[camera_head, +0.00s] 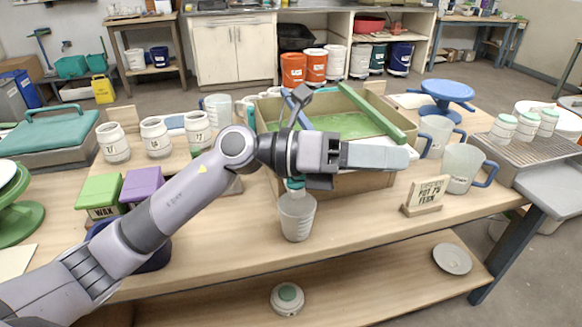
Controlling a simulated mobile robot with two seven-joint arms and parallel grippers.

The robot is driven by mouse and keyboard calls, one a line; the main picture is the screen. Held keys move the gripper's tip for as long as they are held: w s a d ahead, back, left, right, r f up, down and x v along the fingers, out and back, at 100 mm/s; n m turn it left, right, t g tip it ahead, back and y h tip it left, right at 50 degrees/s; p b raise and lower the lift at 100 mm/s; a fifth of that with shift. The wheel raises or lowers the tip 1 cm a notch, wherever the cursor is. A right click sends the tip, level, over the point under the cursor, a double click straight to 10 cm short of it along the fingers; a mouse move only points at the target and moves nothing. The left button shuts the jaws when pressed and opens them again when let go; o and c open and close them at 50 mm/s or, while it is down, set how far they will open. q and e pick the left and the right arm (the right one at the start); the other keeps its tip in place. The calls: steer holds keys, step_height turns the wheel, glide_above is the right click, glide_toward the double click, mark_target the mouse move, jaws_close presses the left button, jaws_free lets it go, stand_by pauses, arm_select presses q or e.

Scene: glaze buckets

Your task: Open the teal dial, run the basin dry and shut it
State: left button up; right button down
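The basin (372,181) is a tan, box-like tub at the middle of the table. Its inside shows a green surface (345,125), and I cannot tell how deep it is. A small teal part, likely the dial (295,184), shows at its front, mostly hidden behind my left gripper. A translucent grey cup (297,217) stands upright just below it. My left gripper (385,156) is in front of the basin, pointing right, above and right of the cup. Its fingers look edge-on, so their opening is unclear. I see nothing held. My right gripper is not in view.
A green bar (372,112) lies across the basin. Clear jugs (461,167) and a small sign (426,195) stand to the right. White jars (156,137) and green and purple blocks (142,184) stand left.

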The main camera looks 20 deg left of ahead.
arm_select(q)
steer(key=w+a+f+m+g+y, duration=0.1)
steer(key=w+a+f+m+y, duration=0.3)
steer(key=y, duration=0.3)
steer(key=n+y, duration=0.1)
steer(key=y, duration=0.6)
glide_toward(296, 179)
steer(key=shift+t+y, duration=0.3)
steer(key=shift+p+x, duration=0.3)
steer(key=shift+x, duration=3.55)
jaws_close()
